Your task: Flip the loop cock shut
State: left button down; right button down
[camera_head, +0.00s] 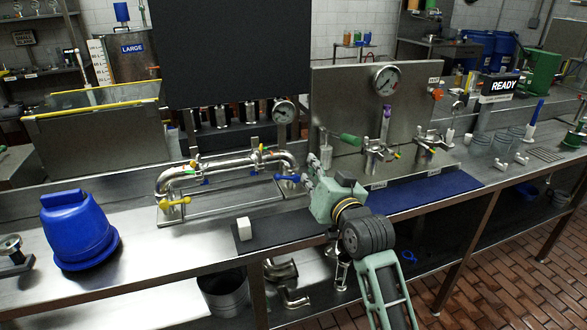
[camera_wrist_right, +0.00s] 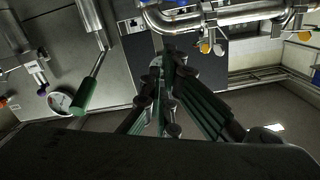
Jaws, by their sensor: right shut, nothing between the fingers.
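A shiny pipe loop (camera_head: 222,168) stands on a frame on the bench, left of centre. It carries several small levers: a yellow handle (camera_head: 175,202) at its front left, a blue handle (camera_head: 287,178) at its right end, and small coloured ones along the top pipe. I cannot tell which is the loop cock. My right gripper (camera_head: 313,164) is shut and empty, just right of the loop's right end, close to the blue handle. In the right wrist view its fingers (camera_wrist_right: 168,68) are together, with the loop (camera_wrist_right: 235,14) beyond them at upper right. My left gripper is out of view.
A steel panel (camera_head: 345,92) with a gauge (camera_head: 387,80), a green-handled lever (camera_head: 351,139) and taps stands right behind the gripper. A white cube (camera_head: 244,229) sits on a dark mat. A blue bucket-like object (camera_head: 77,229) is at left. Bare bench lies between.

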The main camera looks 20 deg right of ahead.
send_over(287, 178)
jog(key=s+d, duration=0.2)
jog(key=s, duration=0.2)
jog(key=shift+w+a+f+p, duration=0.15)
jog(key=shift+w+f, duration=0.15)
jog(key=shift+f, duration=0.45)
jog(key=shift+w+a+f+p, duration=0.15)
jog(key=shift+w+f, duration=0.1)
jog(key=shift+f, duration=0.45)
jog(key=shift+w+a+f+p, duration=0.15)
jog(key=shift+w+f, duration=0.15)
jog(key=shift+f, duration=0.45)
jog(key=shift+a+r+n+p, duration=0.1)
jog(key=shift+a+n+p, duration=0.3)
jog(key=shift+n+p, duration=0.35)
jog(key=shift+a+f+n, duration=0.25)
jog(key=shift+n, duration=0.3)
jog(key=shift+a+f+n, duration=0.15)
jog(key=shift+f+n, duration=0.1)
jog(key=shift+n, duration=0.15)
jog(key=shift+a+n, duration=0.1)
jog(key=shift+n, duration=0.2)
jog(key=shift+p, duration=0.3)
